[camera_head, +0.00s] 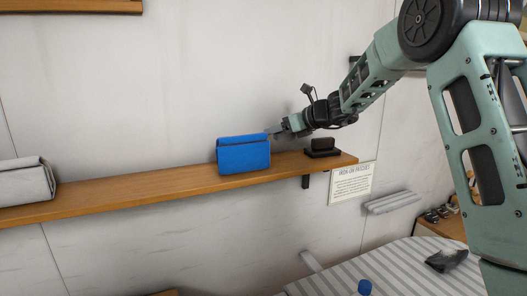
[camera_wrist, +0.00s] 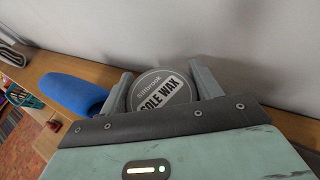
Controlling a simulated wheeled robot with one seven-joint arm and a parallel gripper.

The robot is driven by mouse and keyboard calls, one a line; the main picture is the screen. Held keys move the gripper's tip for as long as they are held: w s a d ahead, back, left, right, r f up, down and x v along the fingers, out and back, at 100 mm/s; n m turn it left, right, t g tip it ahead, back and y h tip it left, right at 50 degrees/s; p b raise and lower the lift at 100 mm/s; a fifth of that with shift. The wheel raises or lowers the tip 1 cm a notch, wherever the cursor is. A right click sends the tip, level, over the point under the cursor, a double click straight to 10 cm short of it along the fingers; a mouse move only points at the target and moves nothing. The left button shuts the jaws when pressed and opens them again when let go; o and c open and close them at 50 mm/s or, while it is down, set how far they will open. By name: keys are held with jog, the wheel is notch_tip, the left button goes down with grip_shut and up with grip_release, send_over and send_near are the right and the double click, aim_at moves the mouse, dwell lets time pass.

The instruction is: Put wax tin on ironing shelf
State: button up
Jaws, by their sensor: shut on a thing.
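The wax tin (camera_wrist: 158,92), a round grey tin lettered "SOLE WAX", sits between the two fingers of my gripper (camera_wrist: 163,84) in the wrist view. The fingers are shut on its sides. In the head view my gripper (camera_head: 277,132) is just above the wooden shelf (camera_head: 130,197), at the right edge of the blue case. The tin is hard to make out there. I cannot tell whether the tin touches the shelf, which also shows in the wrist view (camera_wrist: 40,70).
A blue case (camera_head: 243,155) stands beside my gripper and also shows in the wrist view (camera_wrist: 72,93). A dark block (camera_head: 322,147) is near the shelf's right end. A grey roll (camera_head: 25,181) lies far left. Between roll and case the shelf is bare. A striped ironing board (camera_head: 395,270) is below.

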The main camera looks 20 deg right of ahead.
aim_at(280, 160)
notch_tip(280, 160, down, 6)
jog(key=shift+f+p, duration=0.2)
jog(key=shift+p, duration=0.7)
jog(key=shift+f, duration=0.25)
jog(key=shift+f, duration=0.15)
jog(key=o, duration=0.7)
jog(key=shift+o, duration=0.2)
jog(key=shift+r, duration=0.25)
jog(key=b+v, duration=0.4)
jog(key=v, duration=0.8)
jog(key=shift+f+b, duration=0.1)
jog(key=shift+b, duration=0.3)
jog(key=shift+a, duration=0.1)
